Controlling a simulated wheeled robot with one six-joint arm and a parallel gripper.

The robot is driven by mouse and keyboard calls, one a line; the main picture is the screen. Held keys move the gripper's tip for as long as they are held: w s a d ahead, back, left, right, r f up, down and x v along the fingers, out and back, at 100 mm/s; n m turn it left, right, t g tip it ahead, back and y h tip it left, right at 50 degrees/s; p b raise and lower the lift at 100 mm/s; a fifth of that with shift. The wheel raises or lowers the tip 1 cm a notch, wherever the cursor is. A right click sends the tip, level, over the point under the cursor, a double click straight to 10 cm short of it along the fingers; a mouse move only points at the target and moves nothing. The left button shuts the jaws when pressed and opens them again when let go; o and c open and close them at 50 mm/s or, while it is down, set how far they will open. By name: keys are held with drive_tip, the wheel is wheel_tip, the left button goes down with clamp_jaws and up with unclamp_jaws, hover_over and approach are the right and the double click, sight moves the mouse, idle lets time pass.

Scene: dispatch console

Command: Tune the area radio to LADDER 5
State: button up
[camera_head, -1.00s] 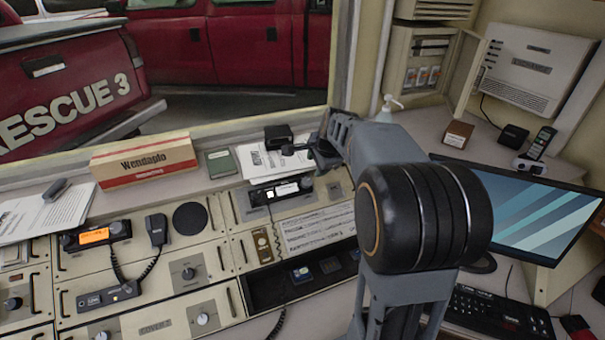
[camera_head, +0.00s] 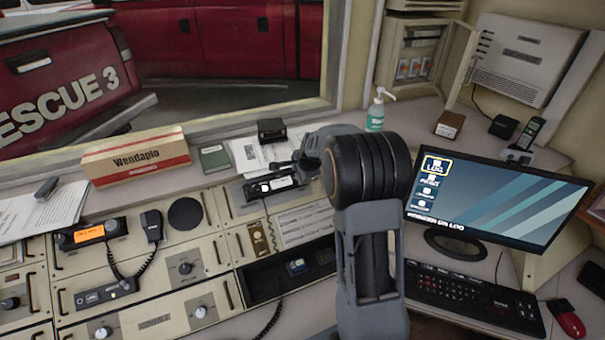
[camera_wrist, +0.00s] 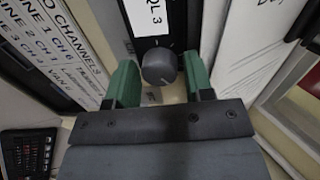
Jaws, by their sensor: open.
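A black radio (camera_head: 272,187) with a lit white display sits on the console, left of my arm. In the wrist view its white display (camera_wrist: 153,15) ends in what looks like "OL 3"; the start is cut off. A round dark knob (camera_wrist: 158,68) is beside the display. My gripper (camera_wrist: 160,75) has green fingers, one on each side of the knob, apart; I cannot tell if either touches it. In the head view my gripper (camera_head: 303,160) is at the radio's right end, and the knob is largely hidden there.
A printed channel list (camera_wrist: 50,45) lies beside the radio. Another radio (camera_head: 92,233) with an orange display and a handset (camera_head: 153,226) is at left. A monitor (camera_head: 495,205), keyboard (camera_head: 475,297) and sanitizer bottle (camera_head: 376,112) are at right. A Wendaplo box (camera_head: 135,157) stands behind.

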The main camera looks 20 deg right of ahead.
drive_tip(key=shift+f, duration=0.1)
drive_tip(key=c, duration=0.7)
drive_tip(key=shift+o, duration=0.2)
drive_tip(key=shift+f+n+b, duration=0.15)
drive_tip(key=shift+n+b, duration=0.75)
drive_tip(key=shift+n, duration=0.7)
drive_tip(key=o, duration=0.7)
drive_tip(key=shift+r, duration=0.2)
drive_tip(key=shift+c, duration=0.2)
drive_tip(key=b+v, duration=0.1)
drive_tip(key=v, duration=1.3)
drive_tip(key=shift+a, duration=0.1)
